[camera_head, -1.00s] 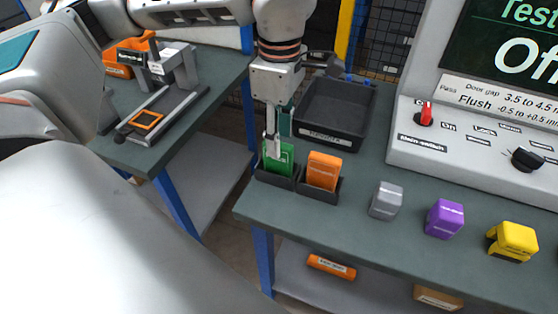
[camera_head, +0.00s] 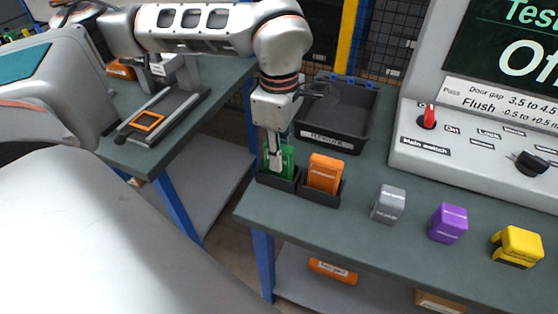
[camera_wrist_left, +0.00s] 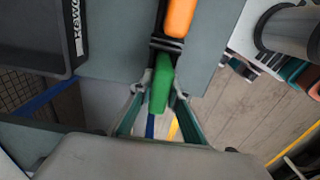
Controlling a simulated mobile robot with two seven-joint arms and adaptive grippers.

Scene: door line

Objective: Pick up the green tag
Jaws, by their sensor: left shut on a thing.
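The green tag (camera_head: 288,160) stands in a dark holder (camera_head: 277,182) at the left end of the bench. My left gripper (camera_head: 274,162) reaches down from above and is shut on the tag, one finger in front of its face. In the left wrist view the green tag (camera_wrist_left: 161,84) sits between the two fingertips (camera_wrist_left: 160,92). The tag's lower part is hidden in the holder. My right gripper is not in view.
An orange tag (camera_head: 325,172) stands in the adjoining holder, close on the right. A dark rework bin (camera_head: 345,112) lies behind. Grey (camera_head: 388,203), purple (camera_head: 447,222) and yellow (camera_head: 518,245) blocks stand along the bench. A test console (camera_head: 470,150) rises at right.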

